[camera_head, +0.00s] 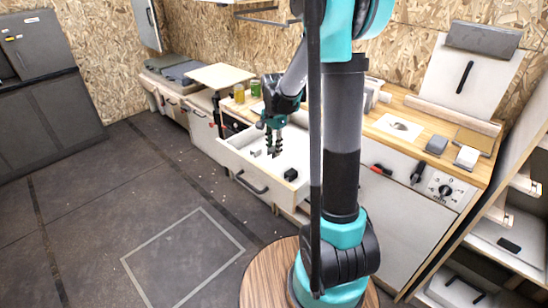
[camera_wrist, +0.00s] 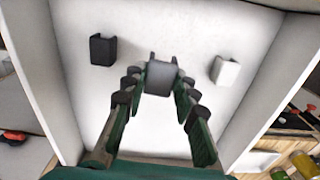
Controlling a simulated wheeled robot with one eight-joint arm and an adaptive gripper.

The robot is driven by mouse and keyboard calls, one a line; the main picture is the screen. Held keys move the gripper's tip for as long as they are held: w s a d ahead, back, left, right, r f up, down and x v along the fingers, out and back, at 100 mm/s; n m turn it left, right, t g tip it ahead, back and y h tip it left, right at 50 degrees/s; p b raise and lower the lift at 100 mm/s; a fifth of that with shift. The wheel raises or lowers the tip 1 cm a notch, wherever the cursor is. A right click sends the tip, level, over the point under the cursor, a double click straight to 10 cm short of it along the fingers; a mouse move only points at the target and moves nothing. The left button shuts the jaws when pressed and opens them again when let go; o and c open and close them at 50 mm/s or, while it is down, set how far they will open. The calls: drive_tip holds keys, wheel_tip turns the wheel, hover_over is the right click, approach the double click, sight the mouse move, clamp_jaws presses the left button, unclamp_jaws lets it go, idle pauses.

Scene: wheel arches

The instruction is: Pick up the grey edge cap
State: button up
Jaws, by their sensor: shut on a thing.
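The grey edge cap (camera_wrist: 161,77) sits between my fingertips in the wrist view. My gripper (camera_wrist: 160,85) is shut on it, with a finger on each side, over the white floor of an open drawer (camera_head: 243,167). In the head view my gripper (camera_head: 276,154) points down into this drawer, and the grey cap is hard to make out there. I cannot tell whether the cap still touches the drawer floor.
A black cap (camera_wrist: 103,49) lies to the left and a white cap (camera_wrist: 227,70) to the right in the wrist view. The drawer walls stand close on both sides. A wooden counter (camera_head: 408,110) with a sink and small items stands behind.

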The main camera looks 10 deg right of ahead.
wheel_tip(320, 180, up, 14)
idle(0.3)
drive_tip(key=shift+f, duration=0.1)
idle(0.3)
